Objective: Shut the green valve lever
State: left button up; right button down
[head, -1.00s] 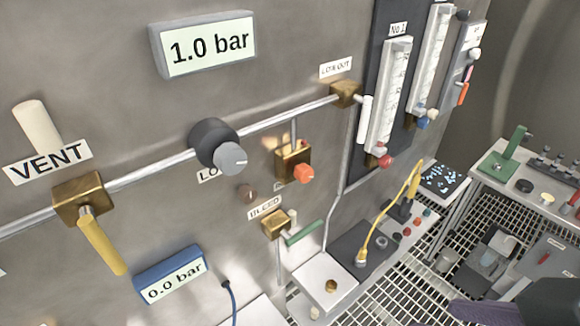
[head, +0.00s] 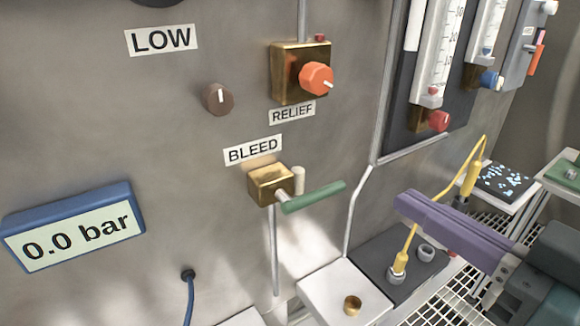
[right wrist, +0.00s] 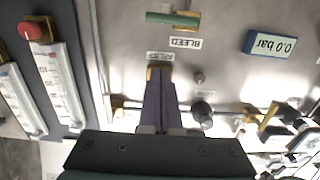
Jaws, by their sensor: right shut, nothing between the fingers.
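The green valve lever (head: 313,197) sticks out to the right, nearly level, from a brass valve body (head: 270,185) under the BLEED label (head: 253,150). It also shows, upside down, at the top of the right wrist view (right wrist: 172,18). My right gripper (head: 402,208) has purple fingers, shut and empty. It is to the right of the lever in the head view, apart from it, pointing left toward the panel. In the right wrist view its fingertips (right wrist: 160,74) overlap the brass relief valve. My left gripper is not in view.
The orange relief knob (head: 316,78) is above the lever. A blue 0.0 bar display (head: 75,228) is at the left. A yellow cable (head: 441,195) and a dark box (head: 375,268) are near my right gripper. A white box (head: 330,290) stands below the lever.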

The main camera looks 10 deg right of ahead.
dwell(0.3)
send_over(342, 190)
jog(key=s+a, duration=0.1)
jog(key=s, duration=0.2)
jog(key=f, duration=0.3)
jog(key=shift+a+f, duration=0.15)
jog(key=shift+a, duration=0.05)
jog(key=shift+f, duration=0.5)
